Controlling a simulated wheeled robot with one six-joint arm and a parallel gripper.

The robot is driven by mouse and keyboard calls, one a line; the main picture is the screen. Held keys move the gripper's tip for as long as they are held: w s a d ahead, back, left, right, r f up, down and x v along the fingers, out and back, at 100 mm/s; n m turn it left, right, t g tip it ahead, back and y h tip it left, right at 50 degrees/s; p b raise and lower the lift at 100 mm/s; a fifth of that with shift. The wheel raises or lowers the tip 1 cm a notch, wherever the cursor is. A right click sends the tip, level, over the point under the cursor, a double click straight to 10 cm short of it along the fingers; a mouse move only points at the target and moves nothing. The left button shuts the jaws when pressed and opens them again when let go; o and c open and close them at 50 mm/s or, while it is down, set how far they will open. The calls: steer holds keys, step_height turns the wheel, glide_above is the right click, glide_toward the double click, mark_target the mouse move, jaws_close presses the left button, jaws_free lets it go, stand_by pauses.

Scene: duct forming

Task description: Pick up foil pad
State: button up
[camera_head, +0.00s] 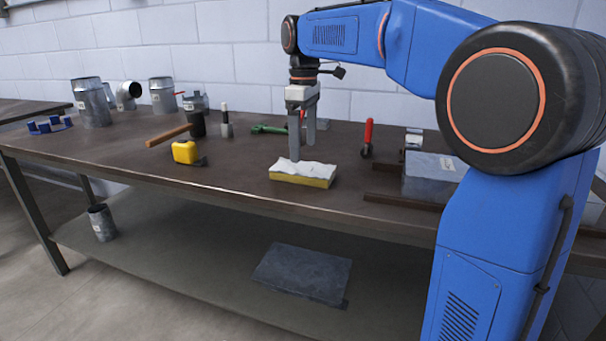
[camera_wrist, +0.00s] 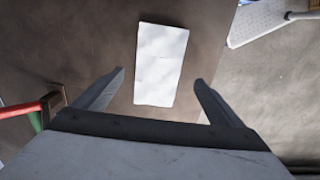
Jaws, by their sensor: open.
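The foil pad (camera_head: 303,174) lies on the workbench near its front edge, with a white crinkled top and a yellow side. In the wrist view the pad (camera_wrist: 161,64) shows as a pale upright rectangle ahead of the fingertips and between their lines. My gripper (camera_head: 302,150) points down just above and behind the pad in the head view. In the wrist view my gripper (camera_wrist: 158,78) has its two fingers spread wide with nothing between them. I cannot tell from the head view whether a fingertip touches the pad.
On the workbench (camera_head: 240,178), a yellow tape measure (camera_head: 186,152) and a wooden-handled hammer (camera_head: 168,136) lie left of the pad. A red-handled tool (camera_head: 368,137) stands to the right, near a grey metal sheet piece (camera_head: 430,175). Metal duct pieces (camera_head: 91,102) stand at the back left.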

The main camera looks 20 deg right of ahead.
mark_target(303, 169)
steer(key=shift+w+f, duration=0.15)
steer(key=shift+f, duration=1.6)
steer(key=shift+w+f, duration=0.1)
steer(key=shift+f, duration=1.6)
steer(key=c, duration=1.1)
